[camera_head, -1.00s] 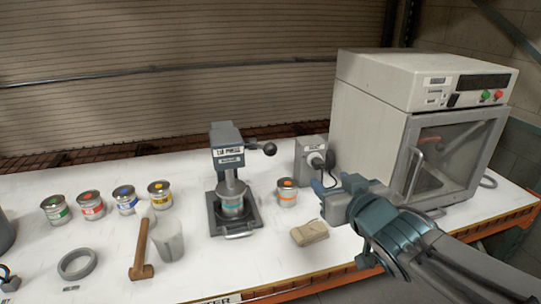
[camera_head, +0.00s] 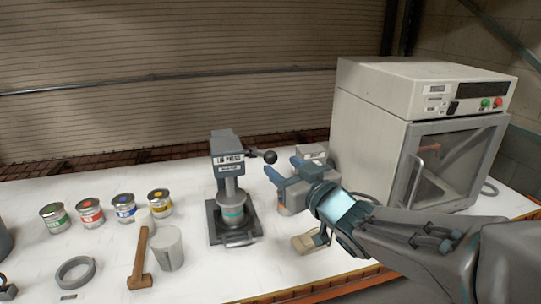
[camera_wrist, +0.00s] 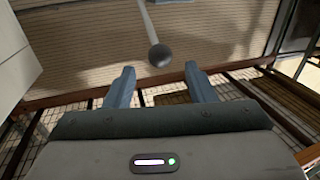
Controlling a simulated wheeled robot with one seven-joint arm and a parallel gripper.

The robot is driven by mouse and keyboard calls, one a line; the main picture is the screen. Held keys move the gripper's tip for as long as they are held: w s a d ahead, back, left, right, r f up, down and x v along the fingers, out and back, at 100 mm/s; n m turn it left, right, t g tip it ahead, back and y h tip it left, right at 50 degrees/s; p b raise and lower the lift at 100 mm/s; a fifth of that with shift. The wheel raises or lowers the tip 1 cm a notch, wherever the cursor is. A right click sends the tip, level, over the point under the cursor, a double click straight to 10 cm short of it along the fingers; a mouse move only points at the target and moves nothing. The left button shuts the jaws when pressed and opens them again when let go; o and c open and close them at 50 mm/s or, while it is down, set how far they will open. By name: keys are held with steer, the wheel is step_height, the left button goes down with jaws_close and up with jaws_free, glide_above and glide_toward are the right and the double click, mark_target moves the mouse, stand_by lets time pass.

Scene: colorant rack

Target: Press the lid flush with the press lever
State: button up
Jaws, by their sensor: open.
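The lid press (camera_head: 229,180) stands upright at the middle of the bench. Its lever sticks out to the right and ends in a black ball knob (camera_head: 270,157).
An orange-marked can (camera_head: 284,208) and a grey box (camera_head: 312,152) are partly hidden by my gripper. A tan block (camera_head: 304,243) lies below my arm. The white oven (camera_head: 420,100) stands right. Several paint cans, a mallet (camera_head: 141,258), a cup (camera_head: 168,248) and a ring (camera_head: 75,270) are left.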

mark_target(274, 159)
steer(key=p+x, duration=0.1)
steer(key=x, duration=0.5)
steer(key=shift+w+a, duration=0.1)
steer(key=shift+w, duration=0.1)
jaws_close()
steer(key=shift+r, duration=0.1)
